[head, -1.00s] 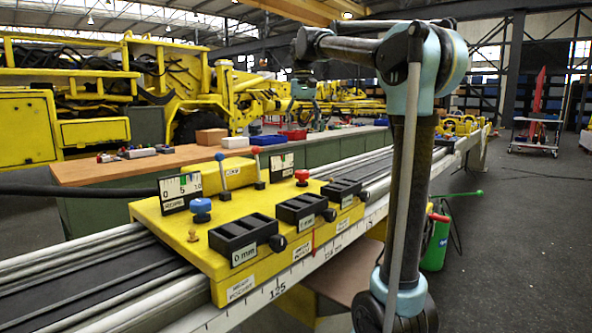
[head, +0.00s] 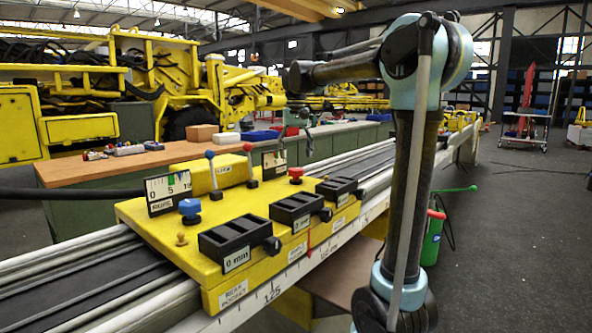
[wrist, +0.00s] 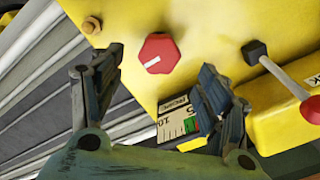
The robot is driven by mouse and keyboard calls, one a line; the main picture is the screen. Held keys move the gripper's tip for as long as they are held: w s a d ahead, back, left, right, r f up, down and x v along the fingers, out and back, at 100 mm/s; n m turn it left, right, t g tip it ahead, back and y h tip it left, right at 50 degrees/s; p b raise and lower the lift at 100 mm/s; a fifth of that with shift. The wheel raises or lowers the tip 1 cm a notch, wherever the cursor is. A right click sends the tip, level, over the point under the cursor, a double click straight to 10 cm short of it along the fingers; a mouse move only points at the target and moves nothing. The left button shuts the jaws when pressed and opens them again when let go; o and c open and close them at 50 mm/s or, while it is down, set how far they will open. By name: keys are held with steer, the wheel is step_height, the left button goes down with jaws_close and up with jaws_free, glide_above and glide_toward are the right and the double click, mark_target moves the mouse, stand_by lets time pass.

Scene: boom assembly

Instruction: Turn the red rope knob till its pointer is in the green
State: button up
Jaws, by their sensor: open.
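The red knob (wrist: 160,54) is a red hexagonal cap with a white pointer line, on a yellow panel. In the head view the red knob (head: 296,173) stands near the panel's back edge. My gripper (wrist: 160,64) is open and empty, with one finger left and one right of the knob in the wrist view, apart from it. In the head view my gripper (head: 306,116) hangs above and behind the knob. A small gauge (wrist: 176,122) with a green band is partly hidden by the right finger; its pointer cannot be made out. That gauge (head: 273,160) also shows behind the knob.
A lever with a red ball (wrist: 311,109) stands right of the knob in the wrist view. A blue knob (head: 190,208), a blue-ball lever (head: 213,172), another gauge (head: 169,190) and black blocks (head: 296,208) crowd the yellow panel (head: 160,235).

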mark_target(296, 169)
steer(key=shift+f, duration=2.95)
steer(key=c, duration=1.1)
